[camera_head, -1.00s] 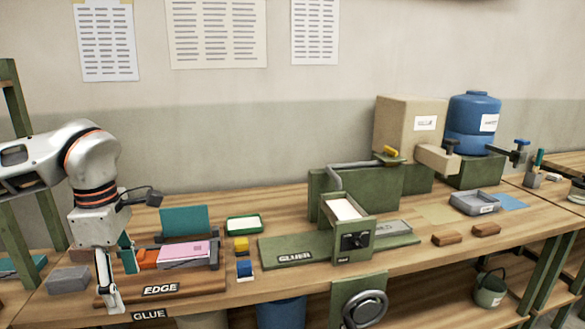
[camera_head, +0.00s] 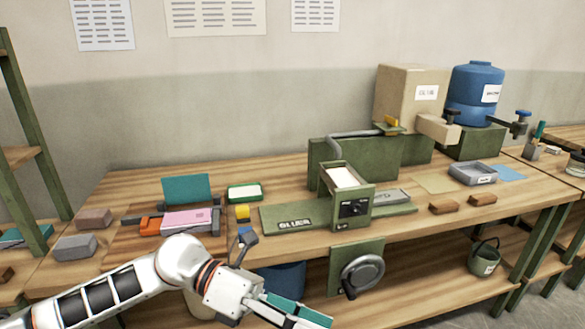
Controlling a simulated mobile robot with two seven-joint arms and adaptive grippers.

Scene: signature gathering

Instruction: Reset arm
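My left arm comes in from the lower left, in front of the bench. My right gripper is not in view. On the wooden bench (camera_head: 120,195) a pink block (camera_head: 187,221) lies in a dark holder with an orange piece (camera_head: 150,226) at its left and a teal plate (camera_head: 186,188) standing behind. The gripper is apart from all of these.
The green gluer machine (camera_head: 352,208) stands mid-bench, with a cardboard-coloured box (camera_head: 408,98) and blue barrel (camera_head: 474,95) behind. Grey (camera_head: 75,247) and brown blocks (camera_head: 94,218) lie at the left. A bucket (camera_head: 484,260) stands on the lower shelf.

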